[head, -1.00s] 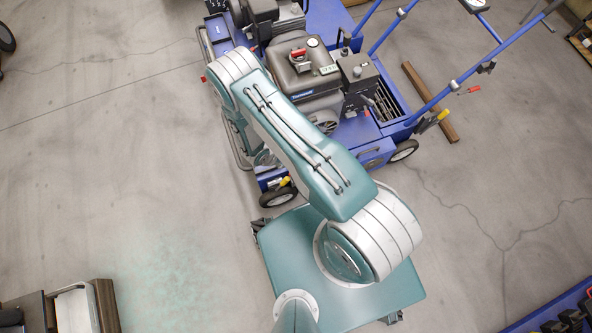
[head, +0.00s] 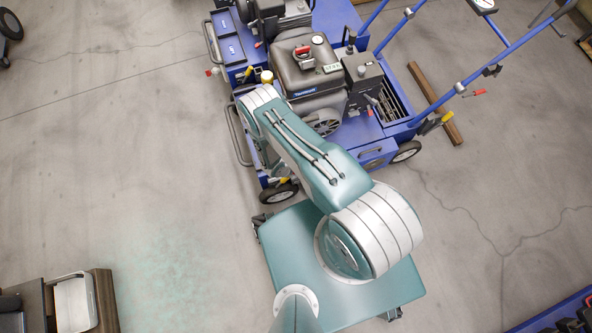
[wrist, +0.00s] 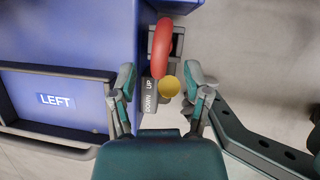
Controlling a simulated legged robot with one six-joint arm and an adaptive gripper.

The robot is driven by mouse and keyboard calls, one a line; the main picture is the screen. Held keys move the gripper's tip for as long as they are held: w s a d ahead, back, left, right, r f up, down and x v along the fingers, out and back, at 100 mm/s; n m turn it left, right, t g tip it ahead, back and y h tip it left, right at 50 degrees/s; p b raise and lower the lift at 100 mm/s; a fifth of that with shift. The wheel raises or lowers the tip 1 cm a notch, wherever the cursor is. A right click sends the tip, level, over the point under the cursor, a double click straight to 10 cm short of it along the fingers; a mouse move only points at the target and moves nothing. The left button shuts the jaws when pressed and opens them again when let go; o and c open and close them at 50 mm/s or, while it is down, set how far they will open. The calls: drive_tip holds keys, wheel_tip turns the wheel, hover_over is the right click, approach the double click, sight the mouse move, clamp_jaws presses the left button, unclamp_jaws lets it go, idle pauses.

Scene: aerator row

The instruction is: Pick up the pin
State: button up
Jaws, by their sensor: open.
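No thing is plainly marked as the pin. In the wrist view a round yellow knob or pin head (wrist: 170,86) shows between the fingers of my open gripper (wrist: 160,78), nearer the right finger. Contact cannot be told. A curved red handle (wrist: 161,47) lies just above it in the picture, beside a grey plate marked UP and DOWN (wrist: 149,94). The handle's lower end is near the yellow knob. In the head view my gripper is hidden under my arm.
The blue aerator (head: 372,129) carries a dark engine (head: 312,75) and blue handlebars (head: 440,100). In the wrist view a dark frame around a LEFT label (wrist: 56,100) is at left, and a dark bar (wrist: 262,145) is at lower right.

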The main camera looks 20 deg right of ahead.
drive_tip(key=shift+w+d+f, duration=0.15)
drive_tip(key=shift+f, duration=0.55)
drive_tip(key=shift+d, duration=0.1)
clamp_jaws()
drive_tip(key=shift+r, duration=0.1)
wheel_tip(320, 180, up, 18)
idle(0.3)
